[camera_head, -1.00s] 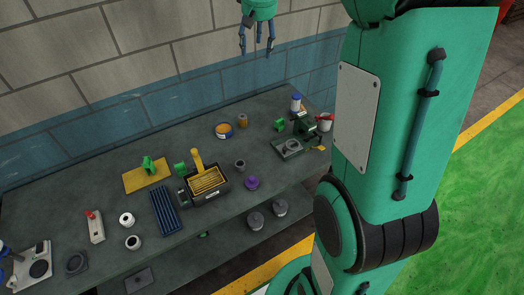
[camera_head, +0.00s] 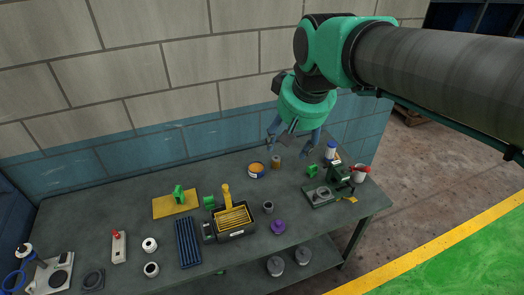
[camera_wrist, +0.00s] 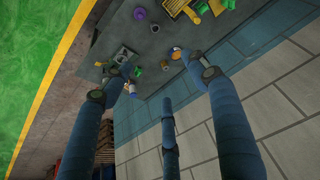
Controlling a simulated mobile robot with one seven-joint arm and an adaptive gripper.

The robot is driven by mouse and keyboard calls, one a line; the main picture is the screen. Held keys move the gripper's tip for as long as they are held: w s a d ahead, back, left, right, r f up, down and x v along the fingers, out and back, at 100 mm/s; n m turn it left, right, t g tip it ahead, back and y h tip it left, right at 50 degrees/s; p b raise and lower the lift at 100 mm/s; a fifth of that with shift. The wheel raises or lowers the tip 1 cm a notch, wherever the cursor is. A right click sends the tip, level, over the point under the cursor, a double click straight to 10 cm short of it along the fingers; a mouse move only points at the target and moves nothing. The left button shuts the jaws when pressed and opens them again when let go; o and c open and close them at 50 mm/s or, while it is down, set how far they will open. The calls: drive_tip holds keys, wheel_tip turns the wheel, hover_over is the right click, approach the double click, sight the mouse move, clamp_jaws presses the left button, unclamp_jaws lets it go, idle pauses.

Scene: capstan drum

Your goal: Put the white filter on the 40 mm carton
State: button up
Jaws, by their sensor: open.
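Either could be the white filter; I cannot tell which. I cannot make out a carton marked 40 mm; labels are too small to read. My gripper (camera_head: 290,148) is open and empty, its blue fingers pointing down above the back of the bench, well right of the white rings. In the wrist view the fingers of my gripper (camera_wrist: 160,78) are spread apart with nothing between them.
Below my gripper are an orange-topped tin (camera_head: 257,170), a brown cylinder (camera_head: 276,162) and a green-black device (camera_head: 320,194). A black tray with yellow inside (camera_head: 234,219), a purple knob (camera_head: 278,226) and a blue ribbed tray (camera_head: 188,243) stand mid-bench. A block wall (camera_head: 90,170) rises behind.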

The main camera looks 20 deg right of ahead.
drive_tip(key=s+a+f, duration=0.2)
drive_tip(key=s+f, duration=0.1)
drive_tip(key=s, duration=0.3)
drive_tip(key=s+a+f+t, duration=0.1)
drive_tip(key=s+a+f, duration=0.1)
drive_tip(key=s, duration=0.5)
drive_tip(key=shift+a+f, duration=0.2)
drive_tip(key=shift+f, duration=0.25)
drive_tip(key=shift+f, duration=0.15)
wheel_tip(320, 180, down, 12)
drive_tip(key=b, duration=1.1)
drive_tip(key=shift+r+b, duration=0.25)
drive_tip(key=shift+b, duration=0.15)
drive_tip(key=shift+f, duration=0.1)
wheel_tip(320, 180, down, 12)
drive_tip(key=b, duration=1.2)
drive_tip(key=shift+o, duration=0.5)
drive_tip(key=shift+w+r, duration=0.1)
drive_tip(key=shift+r, duration=0.1)
